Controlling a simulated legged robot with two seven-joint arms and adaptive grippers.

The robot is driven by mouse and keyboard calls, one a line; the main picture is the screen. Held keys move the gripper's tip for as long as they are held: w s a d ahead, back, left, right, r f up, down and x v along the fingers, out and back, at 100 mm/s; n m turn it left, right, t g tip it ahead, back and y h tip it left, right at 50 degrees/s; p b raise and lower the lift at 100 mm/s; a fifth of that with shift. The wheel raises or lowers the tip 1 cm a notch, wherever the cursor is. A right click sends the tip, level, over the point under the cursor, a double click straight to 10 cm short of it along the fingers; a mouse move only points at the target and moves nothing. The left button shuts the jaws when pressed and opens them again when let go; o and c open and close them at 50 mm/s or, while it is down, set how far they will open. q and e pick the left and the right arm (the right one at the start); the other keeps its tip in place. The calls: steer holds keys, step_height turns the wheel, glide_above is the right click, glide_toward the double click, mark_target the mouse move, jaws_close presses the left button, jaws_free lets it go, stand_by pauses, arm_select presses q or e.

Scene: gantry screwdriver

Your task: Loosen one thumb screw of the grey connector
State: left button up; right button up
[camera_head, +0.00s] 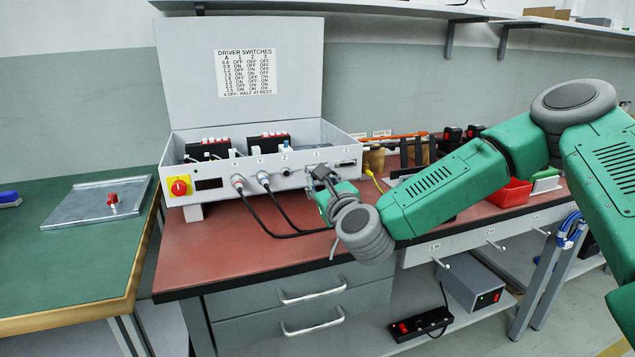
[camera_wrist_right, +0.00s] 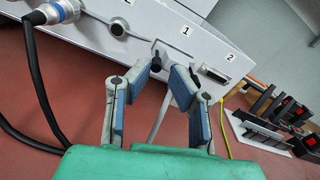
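The grey connector (camera_wrist_right: 167,49) appears to sit at the port marked 1 on the front of the light grey driver box, with a grey cable (camera_wrist_right: 158,118) hanging below it. A black thumb screw (camera_wrist_right: 156,57) shows between the fingers. The rest of the connector is mostly hidden behind the fingers. My right gripper (camera_wrist_right: 161,78) is open, with one finger on each side of the screw; contact cannot be told. In the head view my right gripper (camera_head: 321,174) is at the box front and covers the connector. My left gripper is not in view.
The box (camera_head: 209,203) stands on a red-topped bench (camera_head: 215,255), its lid up. Two black cables (camera_head: 262,218) plug in left of my gripper. An empty socket (camera_wrist_right: 215,74) marked 2 and a yellow cable (camera_wrist_right: 225,125) are to the right. A red bin (camera_head: 510,193) stands farther right.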

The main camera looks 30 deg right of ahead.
steer(key=shift+w, duration=0.1)
jaws_close()
steer(key=shift+a+r, duration=0.15)
steer(key=shift+a, duration=0.2)
steer(key=shift+a+r+n, duration=0.1)
steer(key=shift+n, duration=0.2)
steer(key=n+p, duration=0.9)
steer(key=n, duration=1)
steer(key=shift+a+n+p, duration=0.1)
steer(key=shift+n+p, duration=0.3)
steer(key=n+p, duration=0.3)
steer(key=n, duration=0.6)
steer(key=shift+d, duration=0.2)
steer(key=shift+o, duration=1.6)
jaws_free()
steer(key=shift+d, duration=0.1)
